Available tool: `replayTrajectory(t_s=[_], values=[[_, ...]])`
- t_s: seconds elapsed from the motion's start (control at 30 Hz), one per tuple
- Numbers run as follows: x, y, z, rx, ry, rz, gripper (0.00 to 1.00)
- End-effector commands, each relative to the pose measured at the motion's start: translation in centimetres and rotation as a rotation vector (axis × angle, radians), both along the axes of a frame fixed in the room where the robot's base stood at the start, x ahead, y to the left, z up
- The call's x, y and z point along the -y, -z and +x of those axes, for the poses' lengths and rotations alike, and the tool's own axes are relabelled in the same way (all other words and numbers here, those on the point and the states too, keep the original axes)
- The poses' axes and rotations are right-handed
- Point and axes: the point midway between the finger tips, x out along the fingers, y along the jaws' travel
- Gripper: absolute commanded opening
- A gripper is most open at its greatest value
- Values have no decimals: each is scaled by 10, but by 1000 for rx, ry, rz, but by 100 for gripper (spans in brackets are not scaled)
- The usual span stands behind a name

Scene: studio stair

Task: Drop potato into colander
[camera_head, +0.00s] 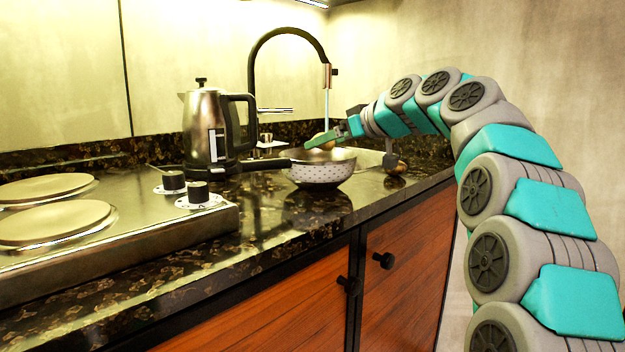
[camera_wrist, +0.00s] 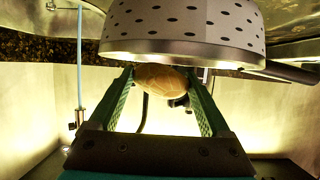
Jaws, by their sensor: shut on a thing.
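The colander (camera_head: 320,174) is a light bowl with dark holes and a dark handle pointing left. It stands upright on the dark counter. In the wrist view, which looks inverted, the colander (camera_wrist: 185,48) fills the top. The potato shows beyond the colander's rim in the wrist view. In the head view the potato is mostly hidden behind a finger. The colander's inside is mostly hidden.
A metal kettle (camera_head: 206,132) stands left of the colander, near its handle. A black tap (camera_head: 254,75) with a thin water stream rises behind. A stove (camera_head: 120,222) with knobs is at left. A small brown round object (camera_head: 396,166) lies at right. The front counter is clear.

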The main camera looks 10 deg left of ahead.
Motion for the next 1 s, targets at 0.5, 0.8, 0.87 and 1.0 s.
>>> replayTrajectory(t_s=[0.5, 0.8, 0.87, 1.0], values=[[0, 1, 0, 1, 0, 1, 100], [4, -1, -3, 2, 1, 0, 100], [8, -3, -6, 3, 1, 0, 100], [21, -11, -18, 6, 2, 2, 100]])
